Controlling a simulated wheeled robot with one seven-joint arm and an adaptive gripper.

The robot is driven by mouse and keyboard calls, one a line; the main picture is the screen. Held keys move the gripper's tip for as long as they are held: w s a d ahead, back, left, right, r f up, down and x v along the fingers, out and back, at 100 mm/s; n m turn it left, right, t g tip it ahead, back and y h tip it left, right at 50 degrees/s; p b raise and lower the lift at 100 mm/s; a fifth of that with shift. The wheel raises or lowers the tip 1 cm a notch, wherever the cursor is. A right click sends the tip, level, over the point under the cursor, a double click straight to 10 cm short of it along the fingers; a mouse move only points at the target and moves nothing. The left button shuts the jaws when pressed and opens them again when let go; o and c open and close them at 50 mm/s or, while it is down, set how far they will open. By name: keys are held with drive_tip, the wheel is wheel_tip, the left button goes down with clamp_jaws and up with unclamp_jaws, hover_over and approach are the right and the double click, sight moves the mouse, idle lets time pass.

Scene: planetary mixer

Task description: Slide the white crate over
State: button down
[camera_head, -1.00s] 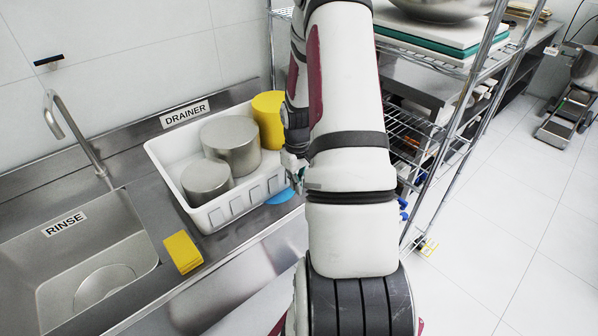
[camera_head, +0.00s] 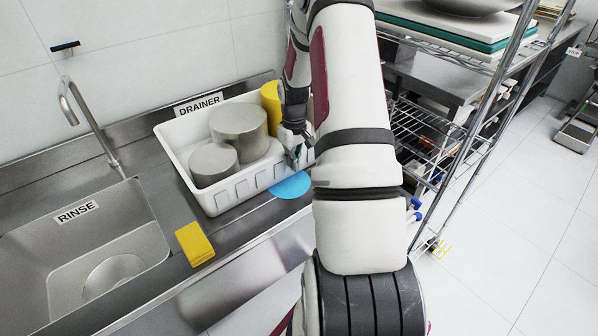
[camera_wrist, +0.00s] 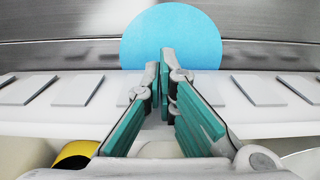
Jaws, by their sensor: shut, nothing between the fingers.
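The white crate (camera_head: 235,197) stands on the steel counter beside the sink, with two grey metal pots (camera_head: 239,131) and a yellow container (camera_head: 271,103) in it. Its slotted front wall also shows in the wrist view (camera_wrist: 55,92). My gripper (camera_head: 294,158) is at the crate's front wall, toward the right end. In the wrist view my gripper (camera_wrist: 166,62) has its teal-padded fingertips together with nothing between them, over the crate wall. I cannot tell whether they touch the wall. My arm hides the crate's right end.
A blue disc (camera_head: 291,186) lies on the counter just in front of the crate. A yellow sponge (camera_head: 195,244) lies near the counter's front edge. The sink (camera_head: 105,262) is at left, with a tall faucet (camera_head: 88,122). A wire shelf rack (camera_head: 428,140) stands close to my arm's right.

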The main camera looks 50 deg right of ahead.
sight(254, 133)
drive_tip(key=w+d+b, duration=0.1)
drive_tip(key=w+b, duration=0.1)
drive_tip(key=w, duration=0.2)
drive_tip(key=w+b, duration=0.2)
drive_tip(key=w, duration=0.2)
drive_tip(key=w+d+b, duration=0.1)
drive_tip(key=w+b, duration=0.1)
drive_tip(key=w, duration=0.2)
drive_tip(key=shift+w+d+f, duration=0.1)
drive_tip(key=shift+d+f, duration=0.05)
drive_tip(key=shift+d, duration=0.2)
drive_tip(key=shift+w+d+b, duration=0.15)
drive_tip(key=shift+w+b, duration=0.45)
drive_tip(key=shift+b, duration=0.05)
drive_tip(key=shift+r, duration=0.2)
drive_tip(key=shift+s, duration=0.15)
